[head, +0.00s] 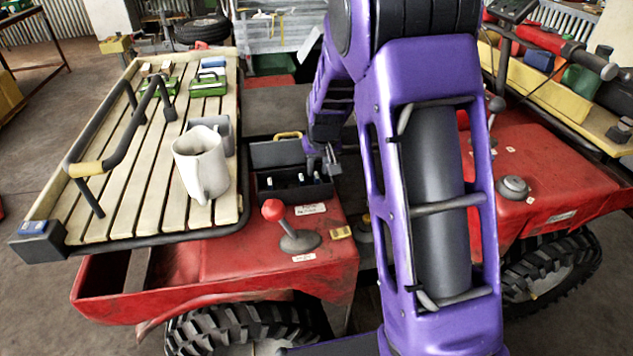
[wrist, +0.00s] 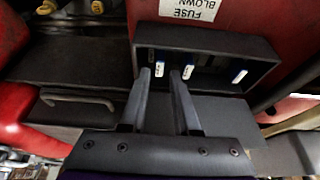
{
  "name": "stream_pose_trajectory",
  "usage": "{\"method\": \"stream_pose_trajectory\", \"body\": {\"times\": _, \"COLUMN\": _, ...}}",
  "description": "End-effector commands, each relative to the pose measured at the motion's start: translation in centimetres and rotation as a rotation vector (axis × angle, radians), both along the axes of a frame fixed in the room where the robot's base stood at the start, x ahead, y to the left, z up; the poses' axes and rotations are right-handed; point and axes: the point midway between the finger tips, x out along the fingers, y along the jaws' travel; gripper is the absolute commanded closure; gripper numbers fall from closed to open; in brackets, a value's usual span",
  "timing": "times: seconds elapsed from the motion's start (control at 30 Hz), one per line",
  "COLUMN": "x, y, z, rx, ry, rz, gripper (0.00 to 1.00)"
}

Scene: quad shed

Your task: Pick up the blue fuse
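The black fuse box (wrist: 262,62) stands open in the wrist view, with several small fuses inside. A white fuse with blue marking (wrist: 159,69) shows in the gap between my fingertips. Another white and blue fuse (wrist: 240,76) lies at the box's right. I cannot tell which is the blue fuse. My gripper (wrist: 160,73) is open, with nothing visibly clamped. In the head view, the box (head: 295,192) sits on the red quad, and my gripper (head: 331,168) is at its right side.
A "FUSE BLOWN" label (wrist: 190,9) is beyond the box. A red-knobbed lever (head: 273,210) stands in front of the box. A slatted rack (head: 120,195) with a white mug (head: 201,165) and a tubular bar is to the left. The box's raised lid (head: 277,153) is behind it.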

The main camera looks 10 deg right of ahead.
Motion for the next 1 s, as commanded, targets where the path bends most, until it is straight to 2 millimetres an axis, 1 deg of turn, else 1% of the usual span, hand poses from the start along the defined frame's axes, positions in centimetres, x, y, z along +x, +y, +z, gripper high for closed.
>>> {"method": "stream_pose_trajectory", "body": {"times": 0.03, "x": 0.3, "y": -0.1, "z": -1.1, "rx": -0.001, "ry": 0.003, "rz": 0.0, "gripper": 0.7}}
{"method": "stream_pose_trajectory", "body": {"times": 0.2, "x": 1.0, "y": -0.1, "z": -2.5, "rx": 0.0, "ry": 0.001, "rz": 0.001, "gripper": 0.7}}
{"method": "stream_pose_trajectory", "body": {"times": 0.47, "x": 1.1, "y": -0.1, "z": -2.6, "rx": 0.0, "ry": 0.0, "rz": 0.001, "gripper": 0.7}}
{"method": "stream_pose_trajectory", "body": {"times": 0.5, "x": 1.1, "y": -0.1, "z": -2.6, "rx": 0.0, "ry": 0.0, "rz": 0.001, "gripper": 0.77}}
{"method": "stream_pose_trajectory", "body": {"times": 0.63, "x": 1.1, "y": -0.1, "z": -2.6, "rx": 0.0, "ry": 0.0, "rz": 0.001, "gripper": 1.0}}
{"method": "stream_pose_trajectory", "body": {"times": 1.0, "x": 1.1, "y": -0.1, "z": -2.5, "rx": 0.0, "ry": 0.0, "rz": 0.001, "gripper": 1.0}}
